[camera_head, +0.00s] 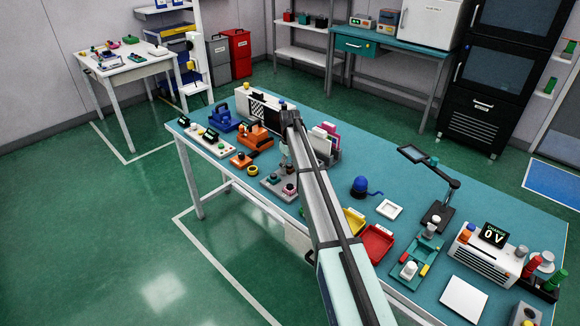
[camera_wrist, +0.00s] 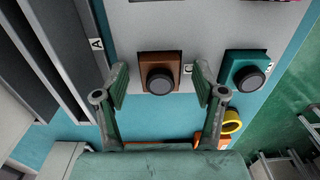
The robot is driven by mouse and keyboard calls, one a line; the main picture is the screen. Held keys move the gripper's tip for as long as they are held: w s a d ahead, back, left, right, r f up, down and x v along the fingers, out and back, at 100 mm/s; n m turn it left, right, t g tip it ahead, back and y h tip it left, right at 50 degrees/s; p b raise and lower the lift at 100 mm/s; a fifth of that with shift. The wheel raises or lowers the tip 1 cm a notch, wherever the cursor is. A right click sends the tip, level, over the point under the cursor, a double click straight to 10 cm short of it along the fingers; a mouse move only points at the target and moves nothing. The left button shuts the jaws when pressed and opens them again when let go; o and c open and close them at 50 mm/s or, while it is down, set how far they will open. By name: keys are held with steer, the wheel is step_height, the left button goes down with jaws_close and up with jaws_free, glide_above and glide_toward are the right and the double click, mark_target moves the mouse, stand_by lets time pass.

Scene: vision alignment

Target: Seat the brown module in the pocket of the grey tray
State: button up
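The brown module (camera_wrist: 144,64), a square block with a black round knob, shows in the wrist view on the grey tray (camera_wrist: 200,25) near the tray's lower edge. I cannot tell how deep it sits. My gripper (camera_wrist: 161,85) is open, with one finger on each side of the module and visible gaps to it. A teal module (camera_wrist: 232,66) with a black knob sits to the right on the tray.
A dark slotted rack (camera_wrist: 75,35) marked A stands close left of the tray in the wrist view. A yellow ring (camera_wrist: 232,121) and orange parts lie to the lower right. In the head view, yellow and red bins (camera_head: 378,243) stand right of my arm.

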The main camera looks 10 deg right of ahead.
mark_target(290, 165)
steer(key=shift+r, duration=0.1)
step_height(290, 165, up, 12)
stand_by(0.7)
stand_by(0.7)
